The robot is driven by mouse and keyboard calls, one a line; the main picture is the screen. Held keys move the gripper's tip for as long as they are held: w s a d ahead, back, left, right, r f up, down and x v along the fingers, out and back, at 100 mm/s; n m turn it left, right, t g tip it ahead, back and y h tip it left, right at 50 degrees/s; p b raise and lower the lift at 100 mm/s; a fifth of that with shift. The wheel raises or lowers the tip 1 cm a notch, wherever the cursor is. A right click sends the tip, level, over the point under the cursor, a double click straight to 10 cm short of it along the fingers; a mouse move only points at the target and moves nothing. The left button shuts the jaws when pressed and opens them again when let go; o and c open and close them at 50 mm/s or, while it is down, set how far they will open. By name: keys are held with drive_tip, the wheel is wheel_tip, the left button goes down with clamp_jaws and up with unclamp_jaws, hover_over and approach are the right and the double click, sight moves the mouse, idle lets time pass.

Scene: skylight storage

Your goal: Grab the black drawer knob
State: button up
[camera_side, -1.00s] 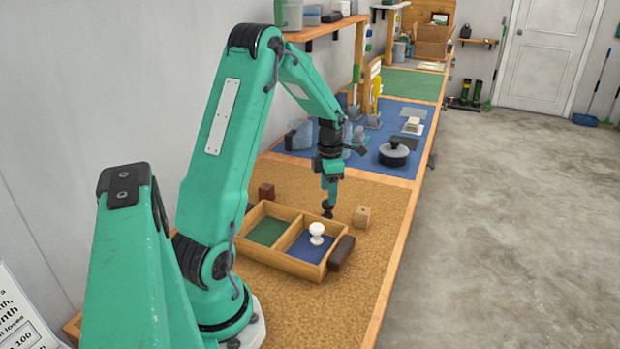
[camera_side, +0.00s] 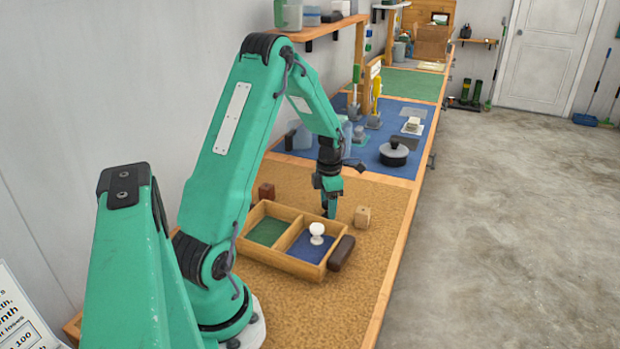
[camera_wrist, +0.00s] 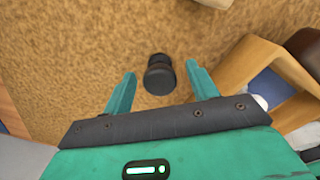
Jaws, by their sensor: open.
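The black drawer knob (camera_wrist: 158,75) stands on the tan cork-like mat in the wrist view, outside the divided wooden tray. My gripper (camera_wrist: 160,85) is open, with one green finger on each side of the knob and gaps between. The knob sits between the fingertips or slightly beyond them; contact is not visible. In the side view my gripper (camera_side: 330,213) points down at the far edge of the tray, and its fingers mostly hide the knob there.
The wooden tray (camera_side: 282,262) has a green and a blue compartment; a white knob (camera_side: 317,231) stands in the blue one. A lidded pot (camera_side: 394,152) stands farther back.

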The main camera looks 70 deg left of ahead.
drive_tip(key=c, duration=1.1)
drive_tip(key=shift+r, duration=0.15)
drive_tip(key=shift+r, duration=0.5)
drive_tip(key=r, duration=0.3)
drive_tip(key=shift+w+d+r, duration=0.1)
drive_tip(key=shift+d, duration=0.15)
drive_tip(key=w+d+r, duration=0.1)
drive_tip(key=d+r, duration=0.5)
drive_tip(key=d, duration=0.5)
drive_tip(key=shift+r, duration=0.25)
drive_tip(key=shift+w, duration=0.1)
